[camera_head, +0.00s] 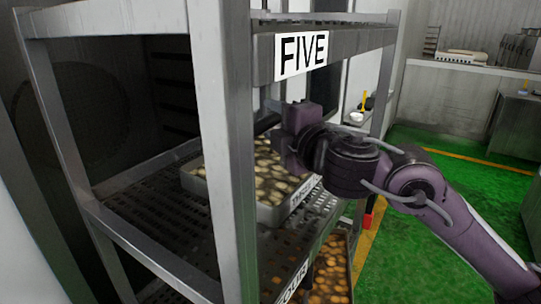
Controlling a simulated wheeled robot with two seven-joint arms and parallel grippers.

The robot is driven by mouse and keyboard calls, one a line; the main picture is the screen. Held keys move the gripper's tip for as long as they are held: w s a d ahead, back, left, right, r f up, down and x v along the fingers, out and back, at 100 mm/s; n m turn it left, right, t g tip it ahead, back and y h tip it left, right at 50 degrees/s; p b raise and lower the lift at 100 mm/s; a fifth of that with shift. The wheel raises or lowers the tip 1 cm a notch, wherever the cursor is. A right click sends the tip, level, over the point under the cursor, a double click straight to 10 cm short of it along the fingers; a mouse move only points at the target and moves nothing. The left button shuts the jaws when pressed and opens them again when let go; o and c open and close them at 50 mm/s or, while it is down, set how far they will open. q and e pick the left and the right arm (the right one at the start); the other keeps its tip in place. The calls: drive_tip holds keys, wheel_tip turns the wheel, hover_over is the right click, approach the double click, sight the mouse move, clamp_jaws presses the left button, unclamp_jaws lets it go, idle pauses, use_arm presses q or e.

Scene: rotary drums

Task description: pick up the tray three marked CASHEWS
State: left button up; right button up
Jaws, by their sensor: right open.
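A metal tray (272,214) of pale, cashew-like pieces sits on the middle shelf of the rack. Its front label (304,191) is seen at a slant and partly readable, apparently THREE; I see no CASHEWS mark. The rack's front post hides part of the tray. My right gripper (268,122) reaches in from the right, above the tray and below the top shelf. It is open and apart from the tray; its finger ends are partly hidden by the post. My left gripper is not in view.
The metal rack's front post (226,150) stands close in front. Green floor (410,240) is open at the right.

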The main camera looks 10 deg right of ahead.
drive_tip(key=x, duration=0.3)
drive_tip(key=shift+w+f+p, duration=0.1)
drive_tip(key=shift+w+p, duration=0.1)
drive_tip(key=shift+p, duration=0.15)
drive_tip(key=shift+w+a+f, duration=0.1)
drive_tip(key=shift+w, duration=0.05)
drive_tip(key=c, duration=0.4)
clamp_jaws()
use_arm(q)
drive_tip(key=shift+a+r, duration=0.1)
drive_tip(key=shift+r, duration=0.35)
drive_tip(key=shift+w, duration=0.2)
use_arm(e)
drive_tip(key=shift+r, duration=0.25)
